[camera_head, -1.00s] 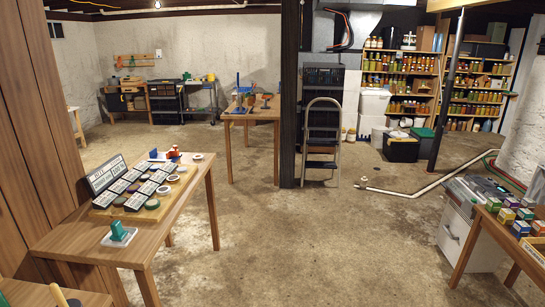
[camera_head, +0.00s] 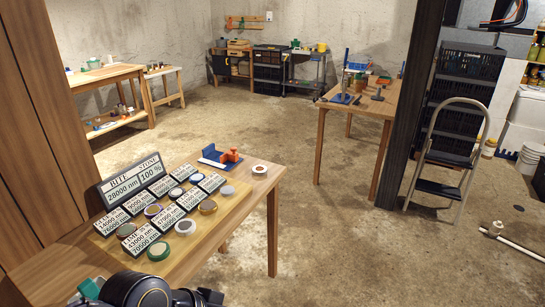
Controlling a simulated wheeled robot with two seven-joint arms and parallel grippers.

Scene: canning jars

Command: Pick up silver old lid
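I cannot pick out a silver old lid with certainty. Several small discs or rings lie among black-and-white label cards on a wooden board (camera_head: 97,239) on the near left table (camera_head: 240,232). One is a grey, silvery disc (camera_head: 227,191) at the board's right edge. A pale grey ring (camera_head: 185,226) lies nearer, beside a green-rimmed disc (camera_head: 158,250) and a bronze-coloured one (camera_head: 208,206). A white ring (camera_head: 259,169) lies apart near the table's far right corner. Neither gripper's fingers show; dark links of my arm cover the bottom left of the view.
A sign (camera_head: 132,181) stands behind the cards. A blue and red tool (camera_head: 221,157) sits at the table's far edge. A green object (camera_head: 88,288) is partly hidden by my arm. A second table (camera_head: 375,105) and a stepladder (camera_head: 446,160) stand beyond; floor between is clear.

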